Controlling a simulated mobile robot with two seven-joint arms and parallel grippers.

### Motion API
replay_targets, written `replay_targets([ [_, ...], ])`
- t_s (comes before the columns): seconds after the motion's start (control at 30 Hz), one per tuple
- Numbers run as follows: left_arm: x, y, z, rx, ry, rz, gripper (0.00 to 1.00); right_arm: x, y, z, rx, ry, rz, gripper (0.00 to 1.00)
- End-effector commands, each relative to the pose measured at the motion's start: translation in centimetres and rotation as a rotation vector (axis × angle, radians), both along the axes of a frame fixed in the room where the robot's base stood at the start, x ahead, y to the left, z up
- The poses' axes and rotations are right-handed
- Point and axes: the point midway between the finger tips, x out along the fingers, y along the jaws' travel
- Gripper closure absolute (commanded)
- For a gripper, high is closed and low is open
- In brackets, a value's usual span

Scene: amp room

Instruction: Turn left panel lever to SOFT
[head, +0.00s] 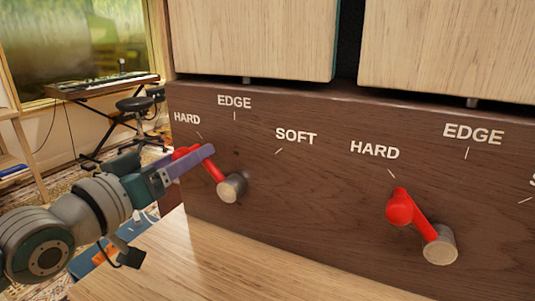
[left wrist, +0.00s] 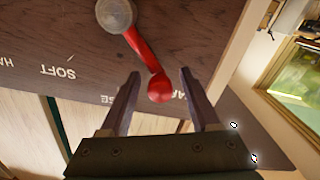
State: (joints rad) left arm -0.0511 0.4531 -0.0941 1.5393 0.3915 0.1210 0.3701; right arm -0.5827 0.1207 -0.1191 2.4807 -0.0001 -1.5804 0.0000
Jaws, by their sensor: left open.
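The left panel lever (head: 214,170) is red, with a round knob and a silver pivot cap (head: 232,188). It points up and left, toward the HARD label (head: 187,118); the SOFT label (head: 296,136) is to the right of its pivot. My left gripper (head: 205,155) is at the lever's knob end, partly covering it. In the left wrist view the gripper (left wrist: 160,73) is open, and the red knob (left wrist: 161,88) shows between its two fingers, with a gap on both sides. My right gripper is not in view.
A second red lever (head: 410,220) on the same dark wood panel (head: 310,210) also points toward its own HARD label. A pale wooden surface (head: 240,262) lies below the panel. A keyboard (head: 105,84) on a stand and a stool (head: 135,104) are in the back left.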

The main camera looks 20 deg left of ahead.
Motion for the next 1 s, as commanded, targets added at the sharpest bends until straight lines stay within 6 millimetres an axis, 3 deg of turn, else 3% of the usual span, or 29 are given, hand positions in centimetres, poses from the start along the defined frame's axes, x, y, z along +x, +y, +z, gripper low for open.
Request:
replay_targets([
  [0.2, 0.00, -0.03, -0.01, 0.000, 0.001, 0.000, 0.38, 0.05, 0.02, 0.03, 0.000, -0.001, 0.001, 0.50],
  [0.77, -0.03, 0.00, -0.05, 0.000, 0.001, 0.000, 1.00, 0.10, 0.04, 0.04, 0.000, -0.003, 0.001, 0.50],
  [1.0, -0.04, 0.02, -0.07, 0.001, 0.002, 0.000, 1.00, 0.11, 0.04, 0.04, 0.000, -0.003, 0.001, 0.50],
])
